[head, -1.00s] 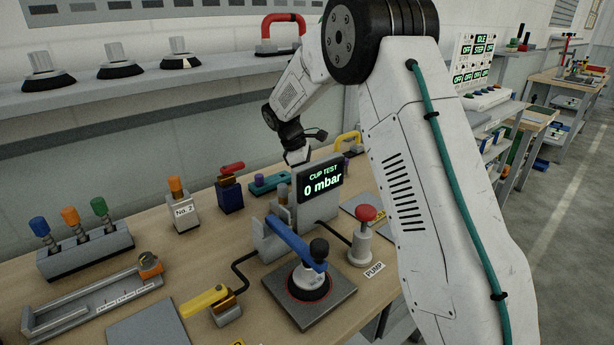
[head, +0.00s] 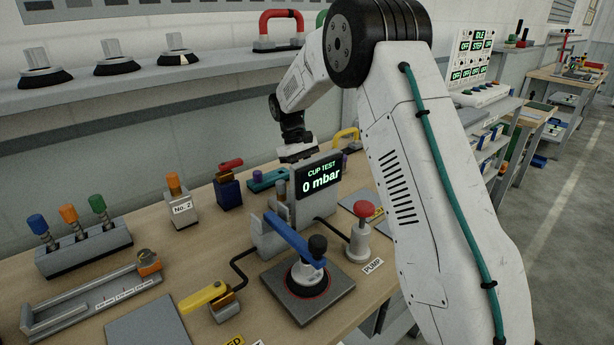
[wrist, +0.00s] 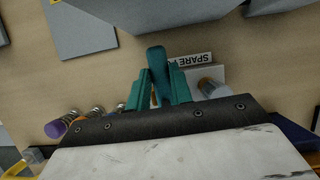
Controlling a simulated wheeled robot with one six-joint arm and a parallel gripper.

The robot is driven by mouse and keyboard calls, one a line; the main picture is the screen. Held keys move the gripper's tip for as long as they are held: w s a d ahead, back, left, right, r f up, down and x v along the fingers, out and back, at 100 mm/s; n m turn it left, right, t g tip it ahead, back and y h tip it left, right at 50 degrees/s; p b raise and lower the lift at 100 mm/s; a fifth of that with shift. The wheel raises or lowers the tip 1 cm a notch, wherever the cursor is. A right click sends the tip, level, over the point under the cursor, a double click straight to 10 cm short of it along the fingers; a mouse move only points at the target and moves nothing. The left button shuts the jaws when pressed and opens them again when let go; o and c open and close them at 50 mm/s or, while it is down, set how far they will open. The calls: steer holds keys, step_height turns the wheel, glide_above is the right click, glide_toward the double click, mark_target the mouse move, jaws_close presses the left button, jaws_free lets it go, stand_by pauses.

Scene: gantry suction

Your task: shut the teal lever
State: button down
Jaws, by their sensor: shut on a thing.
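The teal lever (wrist: 157,68) stands between the two teal fingers of my gripper (wrist: 158,90) in the wrist view. The fingers are shut on it, one on each side. In the head view a teal part (head: 264,181) shows on the bench left of the cup test display. My gripper's dark wrist (head: 296,150) is just behind and above that display, which hides the fingers and their hold. I cannot tell the lever's exact angle.
The cup test display (head: 318,182) stands directly in front of my gripper. A blue lever (head: 292,237), a red pump button (head: 363,210) and a yellow handle (head: 205,297) are nearer. A red-handled blue block (head: 228,190) is to the left. A label (wrist: 190,60) lies by the lever.

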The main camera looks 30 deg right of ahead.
steer(key=shift+w+a+r+m, duration=0.1)
steer(key=shift+r+m, duration=0.05)
steer(key=shift+m, duration=0.15)
steer(key=c, duration=1.2)
jaws_free()
steer(key=shift+c, duration=0.2)
